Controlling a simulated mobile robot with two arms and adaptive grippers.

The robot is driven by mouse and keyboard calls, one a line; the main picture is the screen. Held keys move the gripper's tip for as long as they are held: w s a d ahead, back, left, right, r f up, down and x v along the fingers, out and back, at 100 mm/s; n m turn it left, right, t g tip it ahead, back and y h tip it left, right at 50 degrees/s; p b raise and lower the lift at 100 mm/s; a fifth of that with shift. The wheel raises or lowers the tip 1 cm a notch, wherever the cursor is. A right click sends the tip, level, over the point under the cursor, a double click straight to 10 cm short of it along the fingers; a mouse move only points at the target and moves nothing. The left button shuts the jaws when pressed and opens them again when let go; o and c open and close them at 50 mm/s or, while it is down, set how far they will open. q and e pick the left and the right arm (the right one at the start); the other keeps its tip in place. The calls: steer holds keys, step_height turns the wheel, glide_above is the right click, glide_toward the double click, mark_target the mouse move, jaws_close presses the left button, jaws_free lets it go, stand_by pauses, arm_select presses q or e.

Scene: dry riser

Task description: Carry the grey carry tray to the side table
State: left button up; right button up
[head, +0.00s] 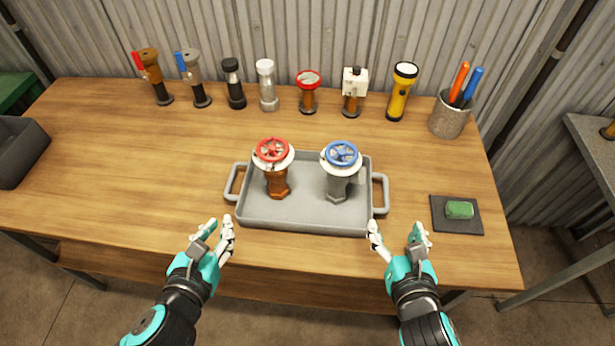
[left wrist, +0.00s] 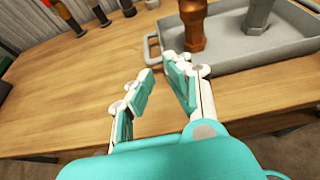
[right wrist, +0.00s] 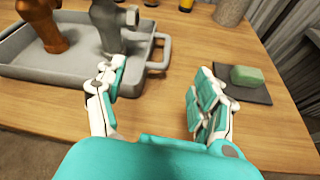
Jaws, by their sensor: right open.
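The grey carry tray (head: 305,218) lies flat on the wooden workbench, with a looped handle at its left (head: 234,180) and right (head: 381,193) ends. It holds a brown valve with a red handwheel (head: 275,170) and a grey valve with a blue handwheel (head: 340,172), both upright. My left gripper (head: 217,228) is open and empty, in front of and left of the left handle. My right gripper (head: 396,232) is open and empty, in front of the right handle; the handle also shows in the right wrist view (right wrist: 158,54). Neither gripper touches the tray. A grey side table (head: 590,140) shows partly at the right edge.
Several fittings, a yellow flashlight (head: 402,92) and a pen cup (head: 450,115) stand along the bench's back. A green block (head: 459,210) lies on a dark pad right of the tray. A dark grey bin (head: 20,150) is at far left. The bench left of the tray is clear.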

mark_target(245, 180)
arm_select(q)
steer(key=x, duration=1.7)
steer(key=shift+d, duration=0.1)
arm_select(e)
steer(key=x, duration=1.7)
steer(key=shift+s, duration=0.1)
arm_select(q)
steer(key=shift+s, duration=0.1)
jaws_close()
arm_select(e)
steer(key=c, duration=0.4)
jaws_close()
